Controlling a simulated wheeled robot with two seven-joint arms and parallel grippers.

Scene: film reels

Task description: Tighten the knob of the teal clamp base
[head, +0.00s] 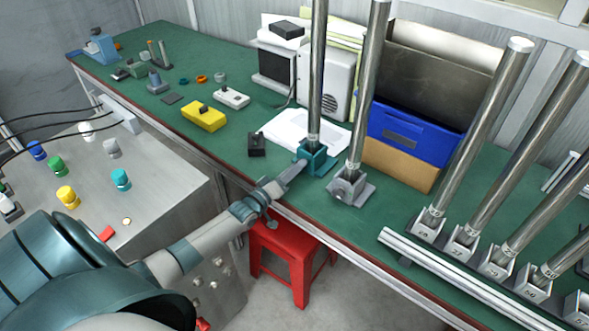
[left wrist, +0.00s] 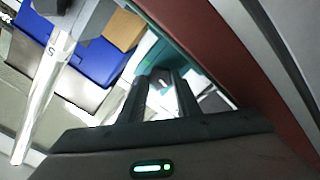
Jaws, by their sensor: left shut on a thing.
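The teal clamp base (head: 318,163) stands on the green bench near its front edge, with an upright metal pole (head: 318,75) in it. My left gripper (head: 298,169) reaches it from the front left. In the left wrist view my left gripper (left wrist: 161,84) has its two dark fingers on either side of a small dark knob (left wrist: 160,75), shut on it. Part of the teal base (left wrist: 146,47) shows behind the fingers. The knob is hidden in the head view. My right gripper is in neither view.
A grey clamp base (head: 347,188) with its own pole stands close to the right. Papers (head: 285,128) and a blue bin (head: 410,137) lie behind. A small black block (head: 257,145) sits to the left. A red stool (head: 285,250) stands below the bench edge.

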